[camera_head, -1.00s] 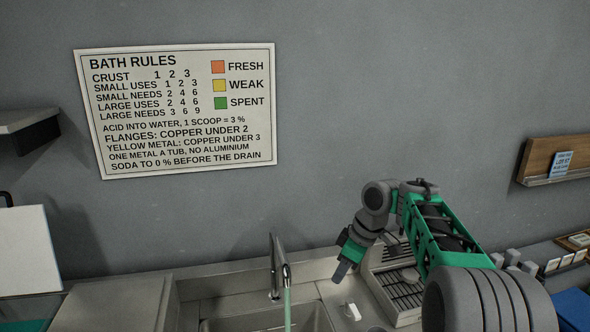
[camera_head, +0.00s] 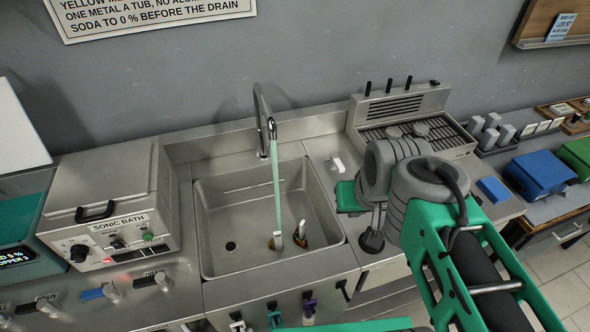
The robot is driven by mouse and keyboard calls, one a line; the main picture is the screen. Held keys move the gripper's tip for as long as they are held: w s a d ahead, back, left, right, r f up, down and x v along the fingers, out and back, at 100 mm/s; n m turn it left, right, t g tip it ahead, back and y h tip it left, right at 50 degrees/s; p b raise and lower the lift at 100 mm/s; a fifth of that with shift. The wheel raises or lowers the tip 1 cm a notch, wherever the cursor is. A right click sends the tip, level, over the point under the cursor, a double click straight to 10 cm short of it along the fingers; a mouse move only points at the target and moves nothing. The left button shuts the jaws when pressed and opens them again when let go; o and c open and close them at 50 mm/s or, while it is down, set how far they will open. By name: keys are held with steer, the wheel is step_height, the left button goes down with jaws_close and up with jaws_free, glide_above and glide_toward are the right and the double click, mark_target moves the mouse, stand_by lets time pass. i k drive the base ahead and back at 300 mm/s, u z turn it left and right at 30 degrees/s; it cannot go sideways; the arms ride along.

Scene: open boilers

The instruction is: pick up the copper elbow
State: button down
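Two small brownish pieces lie on the floor of the steel sink (camera_head: 228,262), a left piece (camera_head: 277,242) under the running tap water and a right piece (camera_head: 300,240) beside it. Both have pale parts. They are too small to tell which, if either, is the copper elbow.
A tap (camera_head: 268,125) runs a green stream into the sink. A sonic bath (camera_head: 105,195) stands left of it. A ribbed steel unit (camera_head: 405,112) stands behind my arm. A blue block (camera_head: 493,189) and a blue bin (camera_head: 540,172) are at the right. Valves line the front panel.

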mark_target(297, 237)
steer(key=u, duration=0.85)
steer(key=k, duration=0.35)
steer(key=u, duration=1.65)
